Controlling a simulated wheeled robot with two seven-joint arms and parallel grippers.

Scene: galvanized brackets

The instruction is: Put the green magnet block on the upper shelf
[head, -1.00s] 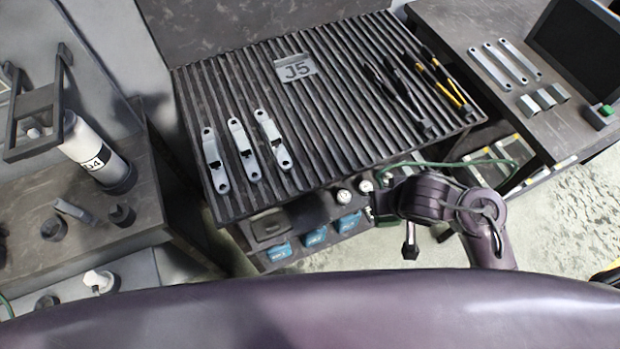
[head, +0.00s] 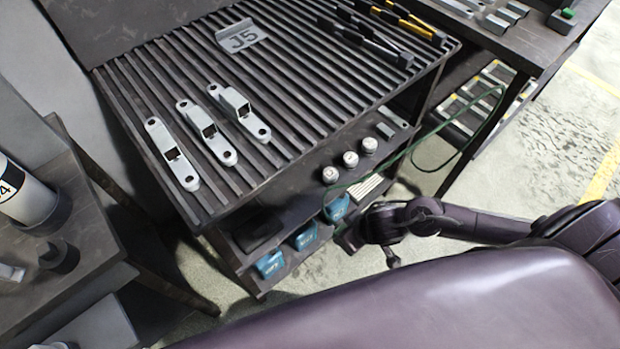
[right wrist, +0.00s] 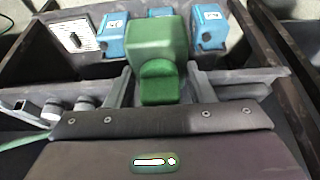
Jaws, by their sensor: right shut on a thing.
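The green magnet block (right wrist: 150,48) is between the two grey fingers of my right gripper (right wrist: 157,88) in the right wrist view. The gripper is shut on it. In the head view my right gripper (head: 352,238) is low at the front right of the slatted bench, beside the shelves under its top. The block is hard to make out there. The upper shelf (head: 298,200) lies just under the slatted top, with small white-topped cylinders (head: 350,159) on it. My left gripper is not in view.
Blue boxes (head: 304,236) stand on the lower shelf; they also show beyond the block in the right wrist view (right wrist: 208,27). Grey brackets (head: 206,133) and pliers (head: 365,40) lie on the slatted top (head: 290,95). A green cable (head: 430,128) hangs near the shelf's right end.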

